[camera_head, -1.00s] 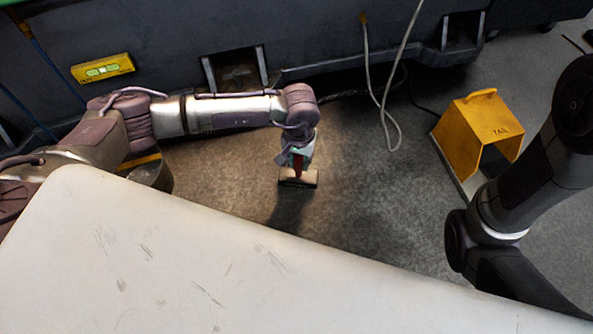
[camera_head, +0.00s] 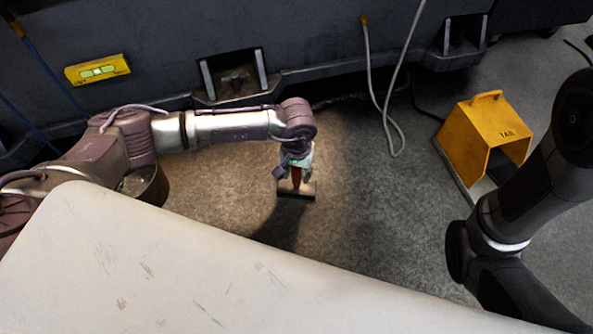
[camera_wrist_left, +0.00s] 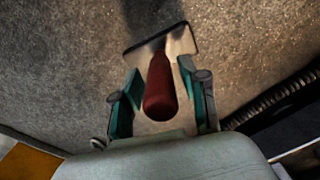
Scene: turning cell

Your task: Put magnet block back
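The magnet block shows as a flat greyish plate (camera_head: 296,195) with a red handle (camera_wrist_left: 160,88) standing up from it. My left gripper (camera_head: 296,170) points down at it from above. The plate lies beyond the fingertips. My right gripper is out of view.
A yellow pedal housing (camera_head: 487,138) stands on the floor at right. A grey cable loop (camera_head: 385,115) hangs by the dark machine base (camera_head: 330,50), which carries a yellow level-like block (camera_head: 97,69). A round dark container (camera_head: 150,187) is partly hidden by my left arm. A pale worn surface (camera_head: 150,265) fills the foreground.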

